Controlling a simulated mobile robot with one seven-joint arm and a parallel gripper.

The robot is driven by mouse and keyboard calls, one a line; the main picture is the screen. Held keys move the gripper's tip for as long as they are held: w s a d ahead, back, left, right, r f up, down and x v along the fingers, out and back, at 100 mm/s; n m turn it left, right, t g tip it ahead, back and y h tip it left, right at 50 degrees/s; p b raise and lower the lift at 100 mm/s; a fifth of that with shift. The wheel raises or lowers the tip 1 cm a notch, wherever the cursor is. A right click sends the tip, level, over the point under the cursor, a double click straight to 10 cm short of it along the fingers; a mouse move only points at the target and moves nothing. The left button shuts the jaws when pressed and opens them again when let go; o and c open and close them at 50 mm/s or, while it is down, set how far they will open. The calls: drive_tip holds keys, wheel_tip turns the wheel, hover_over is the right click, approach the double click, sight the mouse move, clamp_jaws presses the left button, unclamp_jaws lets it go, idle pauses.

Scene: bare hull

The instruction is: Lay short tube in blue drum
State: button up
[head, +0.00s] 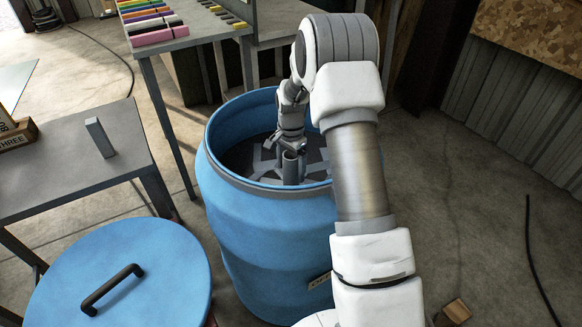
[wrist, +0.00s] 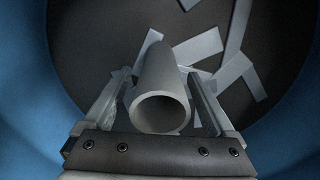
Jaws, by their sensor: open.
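The blue drum (head: 262,225) stands open in the middle of the head view. Its blue inner wall (wrist: 25,90) and dark floor (wrist: 100,40) show in the wrist view. My gripper (head: 290,152) reaches down inside the drum. The short grey tube (head: 291,167) is inside the drum below my gripper, and it also shows in the wrist view (wrist: 161,85) between the two fingers. My gripper (wrist: 163,100) is open in the wrist view, with a gap beside the tube at each finger. Whether the tube touches the floor is hard to tell.
Several flat grey strips (wrist: 200,46) lie on the drum floor. The blue lid (head: 135,285) with a black handle lies front left. A grey table (head: 70,178) with an upright grey block (head: 100,138) stands left. A wooden block (head: 455,312) is on the floor at right.

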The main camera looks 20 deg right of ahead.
wheel_tip(320, 180, up, 12)
drive_tip(key=shift+r+p, duration=0.15)
drive_tip(key=shift+p, duration=0.7)
drive_tip(key=s+a+r+n+t, duration=0.1)
drive_tip(key=s+a+r+n, duration=0.2)
drive_tip(key=s+r, duration=0.45)
drive_tip(key=s+a+r+n+t, duration=0.2)
drive_tip(key=s+r+n, duration=0.1)
drive_tip(key=s+r, duration=0.5)
drive_tip(key=s+a+r+n+t, duration=0.2)
drive_tip(key=s+n, duration=0.4)
drive_tip(key=s, duration=0.9)
drive_tip(key=shift+s+a+n+t, duration=0.3)
drive_tip(key=shift+a+n, duration=0.1)
drive_tip(key=shift+a, duration=0.15)
